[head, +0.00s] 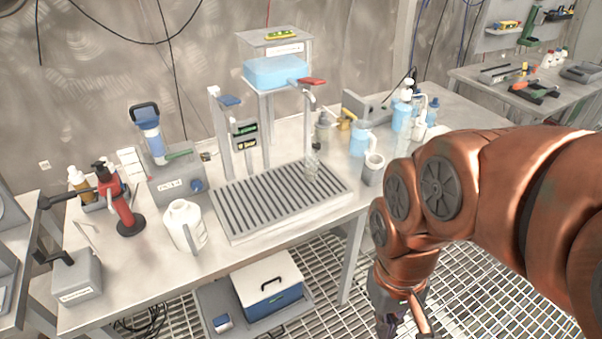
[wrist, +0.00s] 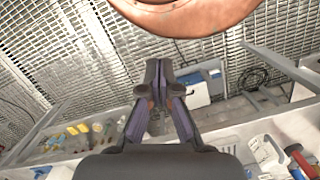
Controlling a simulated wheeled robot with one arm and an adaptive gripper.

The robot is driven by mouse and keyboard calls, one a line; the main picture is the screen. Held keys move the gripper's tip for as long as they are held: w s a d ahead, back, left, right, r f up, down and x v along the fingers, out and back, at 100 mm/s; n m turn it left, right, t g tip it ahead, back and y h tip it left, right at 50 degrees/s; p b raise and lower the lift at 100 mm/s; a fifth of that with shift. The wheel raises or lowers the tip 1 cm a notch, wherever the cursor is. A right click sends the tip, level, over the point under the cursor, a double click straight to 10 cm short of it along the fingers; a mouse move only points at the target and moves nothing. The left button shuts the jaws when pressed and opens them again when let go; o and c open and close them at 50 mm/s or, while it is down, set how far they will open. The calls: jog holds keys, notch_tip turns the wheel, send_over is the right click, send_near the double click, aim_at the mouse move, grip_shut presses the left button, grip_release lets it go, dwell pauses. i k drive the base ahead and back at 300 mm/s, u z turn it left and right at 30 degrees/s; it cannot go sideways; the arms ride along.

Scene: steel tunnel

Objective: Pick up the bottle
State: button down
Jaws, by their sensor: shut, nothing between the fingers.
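A white jug-like bottle (head: 185,226) with a handle stands on the table left of the tray. I cannot tell which one the task means. My gripper (head: 405,318) hangs in front of the table, low at the bottom of the head view, apart from both. In the wrist view its dark fingers (wrist: 166,78) are together with nothing between them.
Blue jug (head: 358,139) and grey mug (head: 373,169) stand right of the tray. A blue cooler (head: 268,288) sits below the table. The front right table edge lies between gripper and tray.

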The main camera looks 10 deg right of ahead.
aim_at(311, 164)
jog(key=z, duration=1.6)
jog(key=k, duration=1.15)
jog(key=u, duration=1.75)
jog(key=i, duration=0.5)
